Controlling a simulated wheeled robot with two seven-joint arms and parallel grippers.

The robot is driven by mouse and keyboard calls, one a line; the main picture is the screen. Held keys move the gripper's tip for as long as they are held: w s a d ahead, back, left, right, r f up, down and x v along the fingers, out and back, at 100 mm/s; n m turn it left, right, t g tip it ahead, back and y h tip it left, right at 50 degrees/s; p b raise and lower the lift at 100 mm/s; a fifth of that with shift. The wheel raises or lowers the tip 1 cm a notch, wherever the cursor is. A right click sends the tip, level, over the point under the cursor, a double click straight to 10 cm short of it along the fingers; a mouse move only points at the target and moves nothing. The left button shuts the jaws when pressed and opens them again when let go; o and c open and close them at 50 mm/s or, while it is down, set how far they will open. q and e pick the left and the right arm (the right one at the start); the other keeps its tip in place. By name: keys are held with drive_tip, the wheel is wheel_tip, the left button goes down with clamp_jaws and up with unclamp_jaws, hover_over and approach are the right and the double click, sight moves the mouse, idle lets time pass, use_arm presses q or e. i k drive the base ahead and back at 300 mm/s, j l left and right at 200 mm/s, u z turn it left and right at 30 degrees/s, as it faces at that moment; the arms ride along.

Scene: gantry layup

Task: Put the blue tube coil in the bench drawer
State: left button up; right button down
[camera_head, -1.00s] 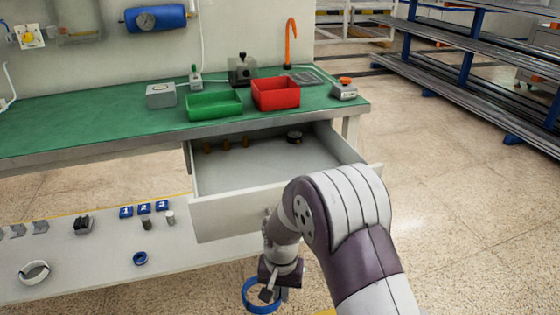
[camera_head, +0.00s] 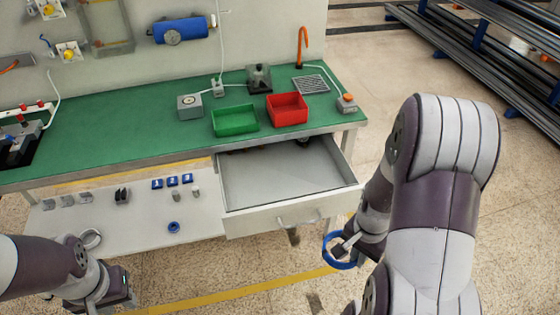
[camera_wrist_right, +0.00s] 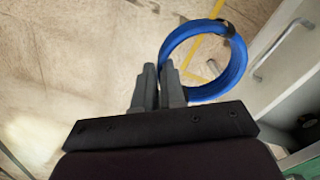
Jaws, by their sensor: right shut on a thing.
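The blue tube coil (camera_head: 326,252) hangs from my right gripper (camera_head: 342,250), in front of the open bench drawer (camera_head: 285,180) and to the right of its handle. In the right wrist view the coil (camera_wrist_right: 241,66) is a ring with a dark band, beside the fingertips (camera_wrist_right: 158,75), which are close together and grip its edge. The drawer is pulled out under the bench; its visible floor is mostly bare, with small dark items at the back. My left gripper (camera_head: 118,292) is low at the left, its fingers not clearly visible.
The green bench top (camera_head: 120,125) carries a green bin (camera_head: 235,121), a red bin (camera_head: 287,110) and small devices. Open floor lies right of the drawer.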

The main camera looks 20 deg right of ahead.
sight(288, 170)
drive_tip(key=i, duration=1)
